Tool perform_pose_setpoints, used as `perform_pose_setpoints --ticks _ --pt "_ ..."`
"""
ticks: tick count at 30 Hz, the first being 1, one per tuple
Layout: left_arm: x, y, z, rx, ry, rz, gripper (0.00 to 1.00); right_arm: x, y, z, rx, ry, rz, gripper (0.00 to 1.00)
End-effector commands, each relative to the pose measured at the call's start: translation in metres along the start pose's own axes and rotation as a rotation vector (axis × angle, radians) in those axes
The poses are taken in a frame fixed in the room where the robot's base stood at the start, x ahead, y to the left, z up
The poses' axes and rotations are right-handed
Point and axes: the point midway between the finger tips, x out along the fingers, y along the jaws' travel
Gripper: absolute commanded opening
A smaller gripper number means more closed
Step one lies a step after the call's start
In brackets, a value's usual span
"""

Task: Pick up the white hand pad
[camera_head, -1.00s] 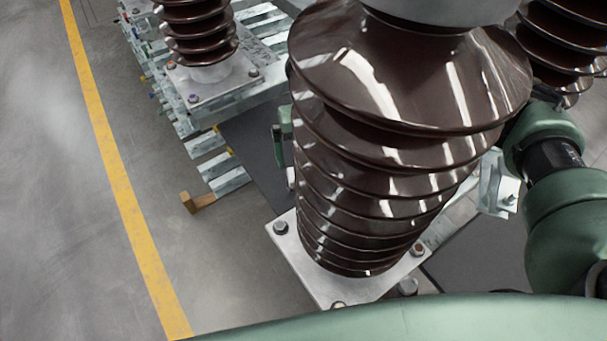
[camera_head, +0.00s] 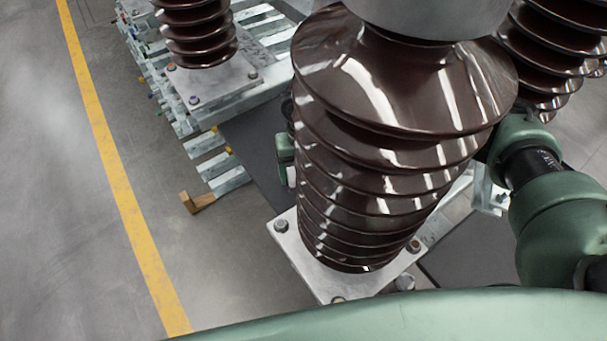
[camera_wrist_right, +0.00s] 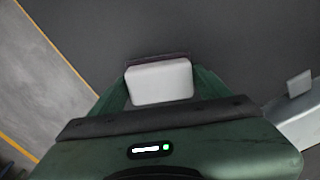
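The white hand pad (camera_wrist_right: 160,83) is a pale block with rounded corners and a dark strip along its far edge. In the right wrist view it sits between the two green fingers of my right gripper (camera_wrist_right: 160,80), which meet its left and right sides with no clear gap. In the head view a green part of my right gripper (camera_head: 286,150) shows just left of the large brown insulator, with a small white patch below it. The insulator hides most of it. My left gripper is not in view.
A large ribbed brown insulator (camera_head: 385,150) stands on a bolted metal plate (camera_head: 325,280) in front of me. Other insulators stand at the back left (camera_head: 195,30) and right (camera_head: 550,50). Open grey floor with a yellow line (camera_head: 115,170) lies to the left.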

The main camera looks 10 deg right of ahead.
Motion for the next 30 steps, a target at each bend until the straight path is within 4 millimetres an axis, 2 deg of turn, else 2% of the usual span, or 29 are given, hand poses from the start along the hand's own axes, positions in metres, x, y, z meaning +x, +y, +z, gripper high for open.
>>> perform_pose_setpoints --ticks 1,3,4,11,17,23,30 --pt "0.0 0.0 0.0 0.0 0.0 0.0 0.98 0.0 0.0 0.0 0.0 0.0 0.0 0.5" --pt "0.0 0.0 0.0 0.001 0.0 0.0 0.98 -0.001 0.0 0.0 0.0 -0.001 0.0 0.3" --pt "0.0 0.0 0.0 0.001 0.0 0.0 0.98 -0.001 0.0 0.0 0.0 -0.001 0.0 0.29" --pt "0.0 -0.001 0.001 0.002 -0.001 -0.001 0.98 -0.002 0.0 0.001 0.0 -0.001 0.001 0.29" --pt "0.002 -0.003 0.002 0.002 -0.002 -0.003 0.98 -0.017 0.0 0.001 0.0 -0.003 0.001 0.29" --pt "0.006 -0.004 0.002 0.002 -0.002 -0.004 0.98 -0.058 0.0 0.002 -0.001 -0.007 0.003 0.29" --pt "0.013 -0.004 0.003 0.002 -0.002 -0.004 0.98 -0.129 0.0 0.002 -0.001 -0.007 0.002 0.29"
